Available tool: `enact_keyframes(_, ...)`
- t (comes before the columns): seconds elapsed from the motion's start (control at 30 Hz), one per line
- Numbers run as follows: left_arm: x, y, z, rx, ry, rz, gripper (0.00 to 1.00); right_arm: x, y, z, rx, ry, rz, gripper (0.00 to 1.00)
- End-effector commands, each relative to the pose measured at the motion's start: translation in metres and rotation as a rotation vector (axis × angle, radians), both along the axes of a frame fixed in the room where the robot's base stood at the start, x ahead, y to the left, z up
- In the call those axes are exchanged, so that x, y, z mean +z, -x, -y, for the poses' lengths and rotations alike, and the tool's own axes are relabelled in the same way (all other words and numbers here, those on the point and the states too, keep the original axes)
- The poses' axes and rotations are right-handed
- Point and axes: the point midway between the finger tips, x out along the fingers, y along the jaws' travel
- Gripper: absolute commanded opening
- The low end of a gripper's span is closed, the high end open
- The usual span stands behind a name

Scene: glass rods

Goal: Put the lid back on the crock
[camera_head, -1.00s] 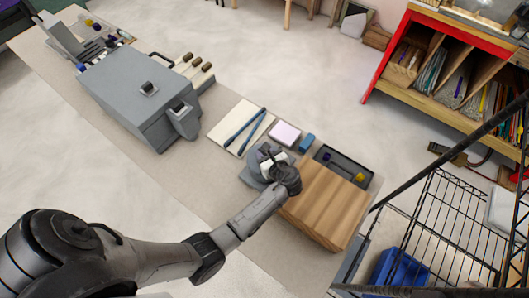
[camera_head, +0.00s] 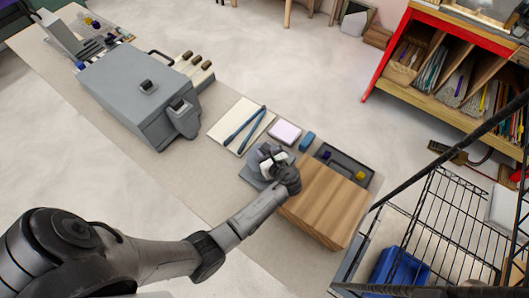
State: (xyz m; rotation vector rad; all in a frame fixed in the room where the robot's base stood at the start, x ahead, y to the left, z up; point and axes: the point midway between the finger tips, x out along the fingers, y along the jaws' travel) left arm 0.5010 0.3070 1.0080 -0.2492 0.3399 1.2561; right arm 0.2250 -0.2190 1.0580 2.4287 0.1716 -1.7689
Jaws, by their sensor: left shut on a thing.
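My left gripper (camera_head: 272,160) is at the front right of the long table, beside the wooden block. It is shut on a small pale thing, seemingly the lid, of which only a little shows between the dark fingers. A flat grey thing (camera_head: 251,177) lies under and to the left of the gripper. I cannot make out the crock for sure; the gripper and wrist hide much of this spot. My right gripper is not in view.
A wooden block (camera_head: 328,205) stands right of the gripper. A big grey box (camera_head: 130,95) stands further left.

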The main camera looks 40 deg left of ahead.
Motion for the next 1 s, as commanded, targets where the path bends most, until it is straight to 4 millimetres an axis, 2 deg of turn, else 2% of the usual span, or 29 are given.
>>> enact_keyframes(0.07, -0.002, 0.000, 0.000, 0.000, -0.001, 0.000, 0.00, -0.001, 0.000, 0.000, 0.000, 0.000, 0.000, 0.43)
enact_keyframes(0.1, -0.002, 0.000, 0.000, -0.001, -0.001, 0.002, 0.28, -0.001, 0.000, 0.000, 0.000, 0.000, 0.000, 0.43)
enact_keyframes(0.2, -0.001, 0.000, 0.000, 0.000, -0.001, 0.001, 0.38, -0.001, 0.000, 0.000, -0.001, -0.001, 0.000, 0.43)
enact_keyframes(0.5, 0.000, 0.001, 0.002, 0.000, 0.001, 0.000, 0.38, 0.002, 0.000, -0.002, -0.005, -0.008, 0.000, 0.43)
enact_keyframes(1.0, 0.015, 0.011, 0.036, -0.001, 0.002, -0.001, 0.38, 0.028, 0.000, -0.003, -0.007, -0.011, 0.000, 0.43)
